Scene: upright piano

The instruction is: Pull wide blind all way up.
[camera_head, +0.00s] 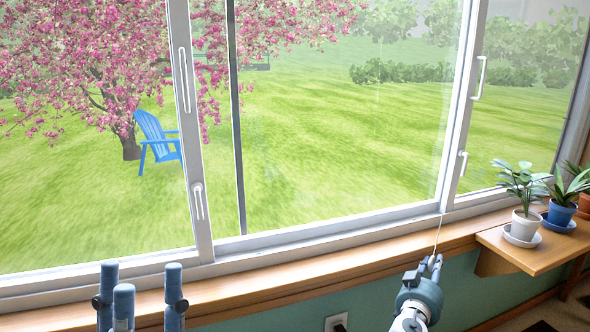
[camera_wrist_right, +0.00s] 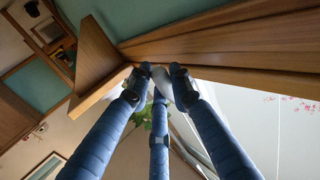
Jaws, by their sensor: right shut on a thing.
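A thin pale cord (camera_head: 438,234) runs up from my right gripper (camera_head: 431,264) in front of the window frame. The right gripper is at the sill's front edge, fingers pointing up and closed together on the cord's lower end. In the right wrist view its fingertips (camera_wrist_right: 160,74) meet around a small pale piece, mostly hidden by them. My left gripper (camera_head: 140,277) is at the bottom left, in front of the sill, its blue fingers spread apart and empty. The wide blind itself is not visible; the window glass (camera_head: 330,130) is uncovered in view.
A wooden sill (camera_head: 280,287) runs below the window. A wooden shelf (camera_head: 535,255) at the right holds a white potted plant (camera_head: 525,223) and a blue potted plant (camera_head: 561,212), close to the right gripper. A wall outlet (camera_head: 336,322) is below the sill.

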